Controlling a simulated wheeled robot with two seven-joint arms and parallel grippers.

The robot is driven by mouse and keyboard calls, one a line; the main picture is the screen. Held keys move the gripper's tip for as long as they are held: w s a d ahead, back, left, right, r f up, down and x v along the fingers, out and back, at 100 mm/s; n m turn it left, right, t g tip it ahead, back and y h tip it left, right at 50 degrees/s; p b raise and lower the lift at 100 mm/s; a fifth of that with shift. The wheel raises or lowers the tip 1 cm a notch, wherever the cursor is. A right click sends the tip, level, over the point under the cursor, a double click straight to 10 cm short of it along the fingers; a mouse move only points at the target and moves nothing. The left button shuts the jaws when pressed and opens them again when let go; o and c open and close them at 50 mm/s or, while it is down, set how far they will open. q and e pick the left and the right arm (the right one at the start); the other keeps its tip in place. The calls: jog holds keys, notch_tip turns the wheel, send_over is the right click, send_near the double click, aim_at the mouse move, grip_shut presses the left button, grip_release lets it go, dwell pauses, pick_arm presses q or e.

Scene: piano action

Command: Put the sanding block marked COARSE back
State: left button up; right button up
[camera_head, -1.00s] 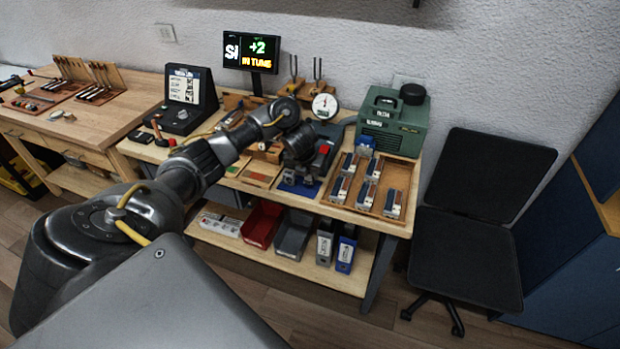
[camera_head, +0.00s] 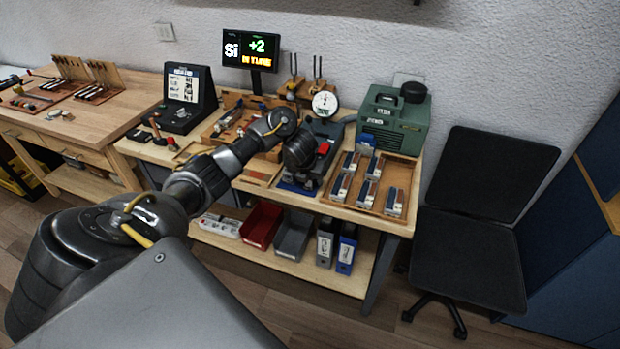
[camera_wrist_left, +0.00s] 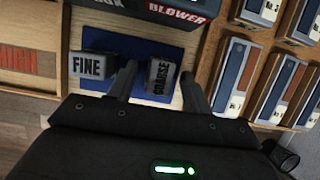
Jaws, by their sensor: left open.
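In the left wrist view the block marked COARSE (camera_wrist_left: 160,82) stands on a blue mat (camera_wrist_left: 130,38), turned a little so its label reads sideways. My left gripper (camera_wrist_left: 158,74) is open, with one finger on each side of this block; I cannot tell whether either finger touches it. The block marked FINE (camera_wrist_left: 92,66) sits on the same mat, just left of the left finger. In the head view my left gripper (camera_head: 300,163) is over the front of the bench, and its dark body hides the blocks. My right gripper is not in view.
The box marked BLOWER (camera_wrist_left: 165,10) stands right behind the mat. A wooden tray (camera_head: 372,205) with several blue-and-white blocks lies to the right. A board with the word HIGH (camera_wrist_left: 18,62) is to the left. A green machine (camera_head: 393,120) stands at the back right.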

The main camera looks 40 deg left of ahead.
pick_arm(q)
jog(key=p+v, duration=0.7)
jog(key=v, duration=0.5)
jog(key=shift+p, duration=0.3)
